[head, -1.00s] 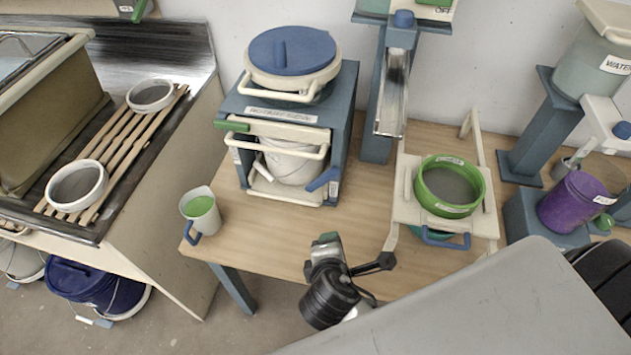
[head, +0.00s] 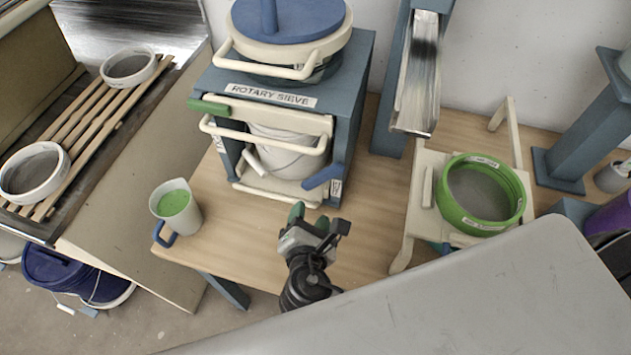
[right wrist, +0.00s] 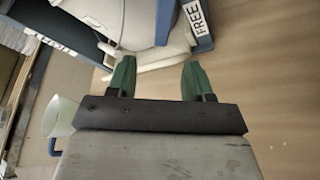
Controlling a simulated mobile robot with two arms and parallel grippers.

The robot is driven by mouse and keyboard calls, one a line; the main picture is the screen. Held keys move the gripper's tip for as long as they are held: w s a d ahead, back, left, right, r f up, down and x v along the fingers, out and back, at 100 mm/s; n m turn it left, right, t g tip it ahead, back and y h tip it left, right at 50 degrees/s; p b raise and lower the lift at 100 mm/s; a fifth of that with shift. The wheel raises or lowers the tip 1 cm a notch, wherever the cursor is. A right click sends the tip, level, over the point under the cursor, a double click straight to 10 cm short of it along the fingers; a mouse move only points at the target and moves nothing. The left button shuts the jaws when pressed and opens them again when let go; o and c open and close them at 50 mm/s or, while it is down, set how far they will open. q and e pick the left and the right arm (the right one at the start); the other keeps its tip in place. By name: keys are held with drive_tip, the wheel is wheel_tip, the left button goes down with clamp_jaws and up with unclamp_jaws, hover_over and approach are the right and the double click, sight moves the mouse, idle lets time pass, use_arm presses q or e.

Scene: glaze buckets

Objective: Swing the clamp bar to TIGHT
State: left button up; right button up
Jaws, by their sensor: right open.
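The rotary sieve (head: 270,92) is a blue-grey cabinet with a bucket (head: 285,155) inside behind cream bars. A short blue bar (head: 322,177), which looks like the clamp bar, sticks out at the cabinet's lower right front. It also shows in the right wrist view (right wrist: 166,20), beside a post with the label FREE (right wrist: 195,17). My right gripper (head: 313,218) is open and empty, just in front of the blue bar. In the right wrist view its green fingers (right wrist: 158,78) point toward the bar, with a gap between. My left gripper is not in view.
A cup of green glaze (head: 175,205) stands at the table's left edge. A green-rimmed sieve (head: 482,195) sits on a cream stand to the right. A metal chute (head: 417,75) rises behind. The wooden table (head: 365,215) is bare around my right gripper.

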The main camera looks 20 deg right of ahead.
sight(313, 185)
drive_tip(key=x, duration=0.7)
drive_tip(key=p+x, duration=0.1)
drive_tip(key=x, duration=0.3)
drive_tip(key=shift+d+f, duration=0.15)
drive_tip(key=shift+f, duration=0.2)
clamp_jaws()
